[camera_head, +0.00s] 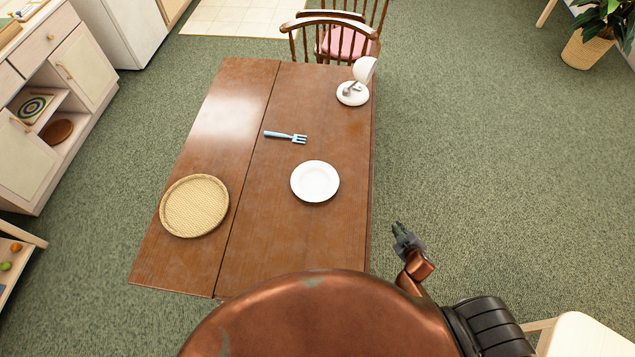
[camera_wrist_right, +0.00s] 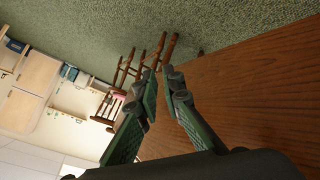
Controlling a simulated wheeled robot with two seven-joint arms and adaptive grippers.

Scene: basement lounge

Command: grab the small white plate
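The small white plate (camera_head: 315,181) lies flat on the wooden table (camera_head: 285,240), near its right edge in the head view. Nothing touches it. My right gripper (camera_head: 400,231) is off the table's right edge, to the right of the plate and nearer to me. In the right wrist view its two fingers (camera_wrist_right: 161,80) stand apart with nothing between them. The plate does not show in that view. My left gripper is not in view.
A white lamp (camera_head: 354,94) stands at the far right corner. A wooden chair (camera_head: 335,42) is at the far end. The tabletop around the plate is clear.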

